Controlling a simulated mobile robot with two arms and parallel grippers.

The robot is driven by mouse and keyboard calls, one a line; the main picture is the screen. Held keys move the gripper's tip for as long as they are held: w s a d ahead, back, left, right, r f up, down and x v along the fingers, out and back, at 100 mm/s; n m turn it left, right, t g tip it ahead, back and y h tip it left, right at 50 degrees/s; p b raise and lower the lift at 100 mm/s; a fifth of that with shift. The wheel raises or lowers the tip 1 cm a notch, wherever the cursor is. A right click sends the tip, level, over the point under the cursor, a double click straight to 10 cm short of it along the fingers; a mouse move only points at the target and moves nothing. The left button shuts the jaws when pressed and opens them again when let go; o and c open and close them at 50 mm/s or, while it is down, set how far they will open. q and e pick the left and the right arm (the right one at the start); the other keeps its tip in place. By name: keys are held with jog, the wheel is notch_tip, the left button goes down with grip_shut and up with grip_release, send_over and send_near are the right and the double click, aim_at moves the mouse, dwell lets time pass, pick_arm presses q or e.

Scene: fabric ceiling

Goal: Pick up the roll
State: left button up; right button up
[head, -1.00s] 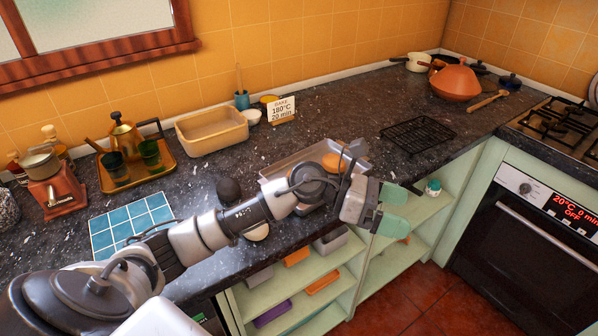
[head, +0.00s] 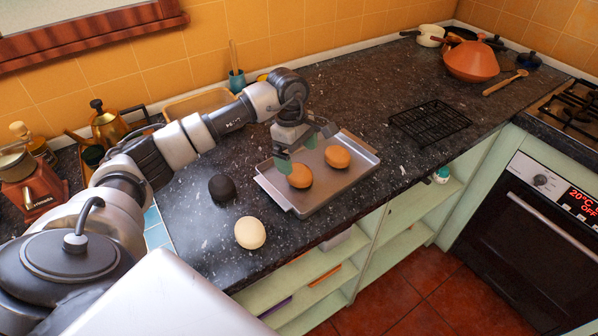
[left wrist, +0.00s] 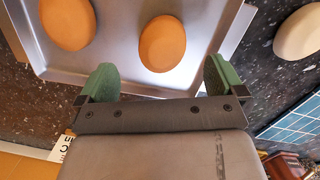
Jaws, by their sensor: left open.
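Two orange-brown rolls sit on a metal baking tray (head: 322,196) on the counter. The nearer roll (head: 299,176) is by my left gripper (head: 297,153); the other roll (head: 337,156) lies further right. In the left wrist view the nearer roll (left wrist: 163,43) is ahead of and between the open green fingertips (left wrist: 161,80), with no contact visible. The other roll (left wrist: 68,23) is at the upper left. A pale round roll (head: 250,232) and a black roll (head: 222,188) lie on the bare counter left of the tray. My right gripper is out of view.
A black wire rack (head: 429,123) lies right of the tray. A tan dish (head: 196,103) is partly hidden behind my left arm. An orange tagine (head: 470,62) and a wooden spoon (head: 505,83) are at the back right. The oven (head: 530,220) stands at right.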

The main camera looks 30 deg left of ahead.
aim_at(298, 168)
pick_arm(q)
jog(key=shift+s+f, duration=0.1)
jog(key=shift+f, duration=0.3)
notch_tip(298, 168, down, 4)
jog(key=shift+d+r+p, duration=0.15)
jog(key=shift+r+p, duration=0.05)
jog(key=shift+p, duration=0.7)
jog(key=shift+f, duration=0.4)
jog(key=c, duration=1)
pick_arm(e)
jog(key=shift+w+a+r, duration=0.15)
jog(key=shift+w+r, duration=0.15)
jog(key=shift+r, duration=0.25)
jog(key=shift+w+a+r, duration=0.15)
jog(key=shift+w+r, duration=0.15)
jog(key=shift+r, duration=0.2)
